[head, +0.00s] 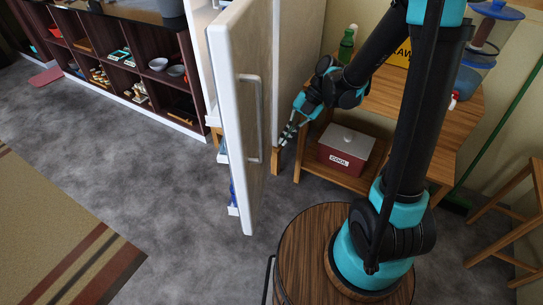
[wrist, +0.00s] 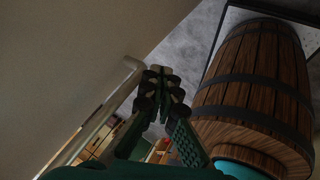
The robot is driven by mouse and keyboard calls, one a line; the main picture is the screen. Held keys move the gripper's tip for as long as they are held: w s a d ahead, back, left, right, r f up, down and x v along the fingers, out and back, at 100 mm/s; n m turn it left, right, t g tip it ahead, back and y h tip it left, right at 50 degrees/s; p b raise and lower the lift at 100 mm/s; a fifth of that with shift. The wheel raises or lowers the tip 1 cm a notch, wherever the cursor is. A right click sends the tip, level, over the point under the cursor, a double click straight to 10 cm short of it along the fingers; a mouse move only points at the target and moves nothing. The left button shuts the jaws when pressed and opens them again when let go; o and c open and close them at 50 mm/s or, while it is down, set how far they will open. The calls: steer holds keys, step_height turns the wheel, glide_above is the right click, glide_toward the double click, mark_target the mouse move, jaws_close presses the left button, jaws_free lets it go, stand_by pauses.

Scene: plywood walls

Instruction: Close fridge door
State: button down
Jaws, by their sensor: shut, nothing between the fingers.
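The white fridge door (head: 240,150) stands open in the head view, seen nearly edge-on. A long vertical handle (head: 251,118) is on its right-hand face. In the wrist view the pale door face (wrist: 70,50) fills the upper left, with the handle (wrist: 105,108) running diagonally beside my fingers. My gripper (head: 284,138) is to the right of the door, on the handle side. In the wrist view my gripper (wrist: 160,78) is shut and empty, close to the handle; I cannot tell whether they touch. Most of the fridge interior is hidden behind the door.
A wooden table (head: 435,110) stands right of my gripper, with a red and white cooler (head: 345,150) on its lower shelf and a green bottle (head: 346,45) on top. A wooden stool (head: 510,215) is at far right. Open grey floor (head: 150,180) lies left of the door.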

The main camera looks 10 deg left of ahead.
glide_toward(250, 170)
step_height(250, 170, down, 4)
steer(key=s+d, duration=0.1)
steer(key=d, duration=0.1)
steer(key=a, duration=0.3)
steer(key=shift+s+a, duration=0.1)
steer(key=shift+s, duration=0.2)
steer(key=shift+a, duration=0.55)
